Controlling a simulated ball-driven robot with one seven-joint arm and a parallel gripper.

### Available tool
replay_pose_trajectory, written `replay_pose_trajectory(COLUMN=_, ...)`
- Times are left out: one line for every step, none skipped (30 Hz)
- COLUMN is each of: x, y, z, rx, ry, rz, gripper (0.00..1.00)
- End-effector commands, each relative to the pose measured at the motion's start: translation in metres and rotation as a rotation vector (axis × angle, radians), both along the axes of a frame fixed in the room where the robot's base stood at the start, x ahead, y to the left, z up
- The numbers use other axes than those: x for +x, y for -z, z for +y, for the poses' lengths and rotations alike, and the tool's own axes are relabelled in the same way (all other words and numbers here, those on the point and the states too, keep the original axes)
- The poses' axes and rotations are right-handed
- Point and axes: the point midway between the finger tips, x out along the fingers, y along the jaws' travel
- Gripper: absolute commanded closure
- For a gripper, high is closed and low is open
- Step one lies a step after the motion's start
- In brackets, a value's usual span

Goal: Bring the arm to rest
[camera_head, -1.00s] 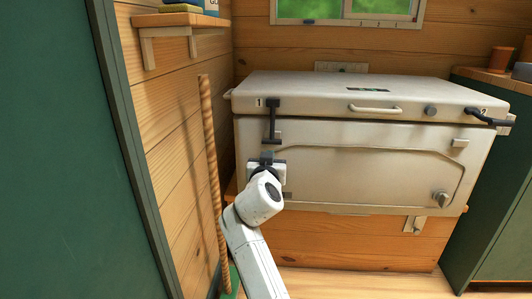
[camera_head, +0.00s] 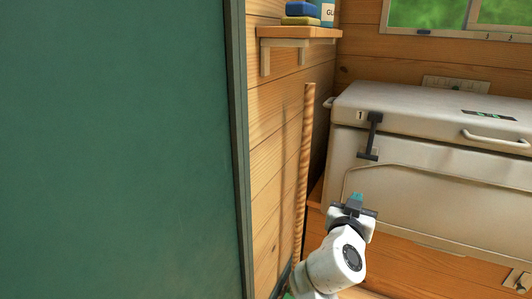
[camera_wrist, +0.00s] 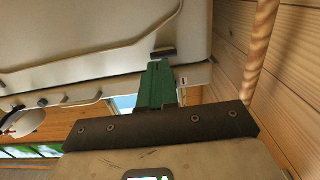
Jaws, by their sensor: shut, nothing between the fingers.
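My gripper (camera_head: 357,198) is at the lower middle of the head view, at the end of my white arm. Its fingers are shut and hold nothing. It is in front of the left end of the white cooler chest (camera_head: 400,190), near the lower part of the chest's front. In the wrist view the shut green fingers (camera_wrist: 156,85) point toward the chest, with the chest (camera_wrist: 100,35) filling the upper left. The dark latch marked 1 (camera_head: 372,137) on the chest is above the gripper and apart from it in the head view.
A green panel (camera_head: 115,150) fills the left side. A rope-wrapped pole (camera_head: 305,170) stands by the wooden wall, just left of my gripper. A small shelf (camera_head: 298,32) with a bottle and sponges is above. The chest rests on a wooden ledge (camera_head: 440,258).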

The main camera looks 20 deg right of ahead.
Motion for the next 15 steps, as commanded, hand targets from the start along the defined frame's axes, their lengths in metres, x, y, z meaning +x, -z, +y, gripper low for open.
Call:
replay_pose_trajectory(x=0.000, y=0.000, z=0.000, rx=0.000, ry=0.000, rz=0.000, gripper=1.00)
replay_pose_trajectory(x=0.000, y=0.000, z=0.000, rx=0.000, ry=0.000, rz=0.000, gripper=1.00)
replay_pose_trajectory(x=0.000, y=0.000, z=0.000, rx=0.000, ry=0.000, rz=0.000, gripper=1.00)
replay_pose_trajectory(x=0.000, y=0.000, z=0.000, rx=0.000, ry=0.000, rz=0.000, gripper=1.00)
replay_pose_trajectory(x=-0.002, y=0.004, z=-0.001, rx=0.005, ry=0.001, rz=0.009, gripper=1.00)
replay_pose_trajectory(x=-0.007, y=0.011, z=-0.002, rx=0.018, ry=0.002, rz=0.031, gripper=1.00)
replay_pose_trajectory(x=-0.012, y=0.019, z=-0.002, rx=0.032, ry=0.003, rz=0.052, gripper=1.00)
replay_pose_trajectory(x=-0.018, y=0.029, z=-0.003, rx=0.048, ry=0.003, rz=0.082, gripper=1.00)
replay_pose_trajectory(x=-0.029, y=0.046, z=-0.003, rx=0.076, ry=0.002, rz=0.131, gripper=1.00)
replay_pose_trajectory(x=-0.038, y=0.060, z=-0.003, rx=0.101, ry=-0.002, rz=0.175, gripper=1.00)
replay_pose_trajectory(x=-0.049, y=0.075, z=-0.003, rx=0.129, ry=-0.007, rz=0.224, gripper=1.00)
replay_pose_trajectory(x=-0.064, y=0.097, z=0.000, rx=0.169, ry=-0.020, rz=0.297, gripper=1.00)
replay_pose_trajectory(x=-0.076, y=0.114, z=0.003, rx=0.200, ry=-0.033, rz=0.356, gripper=1.00)
replay_pose_trajectory(x=-0.089, y=0.131, z=0.007, rx=0.233, ry=-0.048, rz=0.417, gripper=1.00)
replay_pose_trajectory(x=-0.106, y=0.152, z=0.013, rx=0.273, ry=-0.076, rz=0.498, gripper=1.00)
